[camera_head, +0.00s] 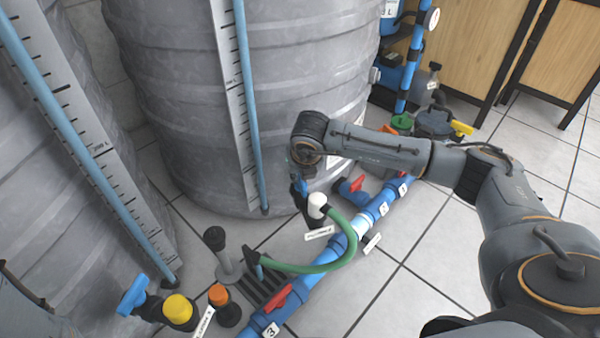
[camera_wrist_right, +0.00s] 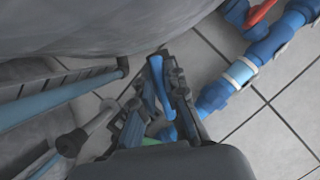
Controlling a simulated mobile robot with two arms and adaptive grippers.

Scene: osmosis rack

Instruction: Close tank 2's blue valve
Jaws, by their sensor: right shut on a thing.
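Tank 2 (camera_head: 165,100), a large grey ribbed tank, stands at the upper middle of the head view. Its blue valve (camera_head: 299,187) is at its base, mostly hidden under my right gripper (camera_head: 301,180), which points down. In the right wrist view the blue valve handle (camera_wrist_right: 158,88) stands upright between the dark fingers of the right gripper (camera_wrist_right: 162,85). The right gripper is shut on that handle. How far the valve is turned cannot be told. My left gripper is not in view.
A green hose (camera_head: 315,265) curves from a white cap (camera_head: 317,204) to a floor drain (camera_head: 262,288). A blue pipe (camera_head: 320,272) with red-handled valves runs along the floor. Another blue valve (camera_head: 134,295) and yellow cap (camera_head: 177,308) are at lower left. Tiles (camera_head: 400,300) at right are clear.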

